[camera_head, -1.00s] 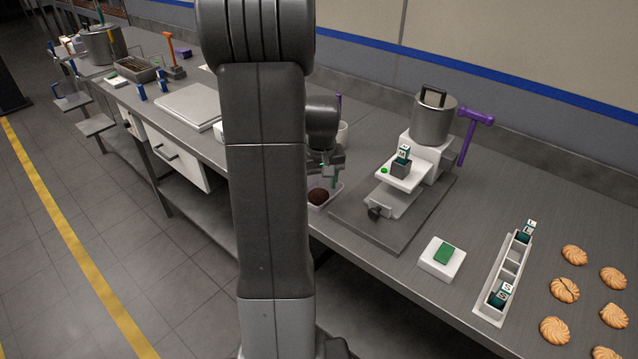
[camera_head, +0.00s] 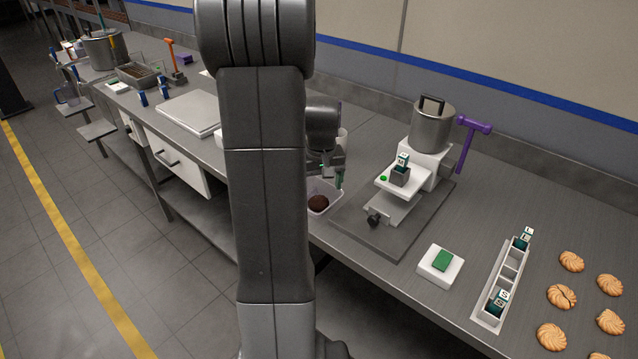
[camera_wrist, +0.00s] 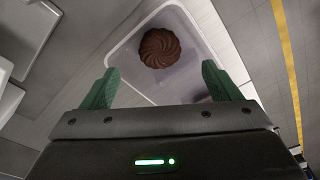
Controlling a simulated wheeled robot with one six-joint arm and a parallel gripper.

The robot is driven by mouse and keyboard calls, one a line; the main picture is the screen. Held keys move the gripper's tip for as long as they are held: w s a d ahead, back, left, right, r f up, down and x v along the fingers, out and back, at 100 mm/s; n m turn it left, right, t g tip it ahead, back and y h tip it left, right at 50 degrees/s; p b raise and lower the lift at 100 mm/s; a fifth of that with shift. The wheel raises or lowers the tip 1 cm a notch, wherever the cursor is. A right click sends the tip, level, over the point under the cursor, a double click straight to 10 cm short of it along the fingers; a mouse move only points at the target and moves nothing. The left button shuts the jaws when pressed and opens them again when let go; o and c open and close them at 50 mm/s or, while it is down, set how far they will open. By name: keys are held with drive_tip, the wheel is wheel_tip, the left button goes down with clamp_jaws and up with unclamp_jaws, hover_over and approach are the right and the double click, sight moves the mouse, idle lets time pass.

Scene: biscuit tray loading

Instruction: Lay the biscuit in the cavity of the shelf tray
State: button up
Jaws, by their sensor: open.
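A dark brown swirled biscuit (camera_wrist: 160,48) lies in a pale, translucent tray (camera_wrist: 122,62), seen in the wrist view. In the head view the same biscuit (camera_head: 318,202) lies in the tray (camera_head: 333,197) near the counter's front edge, partly behind my arm. My gripper (camera_wrist: 160,85) is open, with its two green fingertips apart and nothing between them. The biscuit is ahead of the fingertips, not touched by them. In the head view my gripper (camera_head: 330,180) is just over the tray. I cannot tell which tray is the shelf tray.
A machine with a grey pot (camera_head: 433,128) stands right of the tray. A white block with a green top (camera_head: 441,264), a narrow rack (camera_head: 483,311) and several light biscuits (camera_head: 562,297) lie further right. A flat grey plate (camera_head: 187,112) is left of my arm.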

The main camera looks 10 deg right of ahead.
drive_tip(key=shift+r, duration=0.1)
wheel_tip(320, 180, up, 14)
drive_tip(key=s, duration=0.1)
drive_tip(key=shift+s+f+b, duration=0.2)
drive_tip(key=shift+s+b, duration=0.1)
drive_tip(key=shift+f, duration=0.1)
drive_tip(key=f, duration=0.5)
drive_tip(key=w+f, duration=0.1)
drive_tip(key=f, duration=0.8)
drive_tip(key=shift+w+f, duration=0.3)
drive_tip(key=shift+f, duration=0.05)
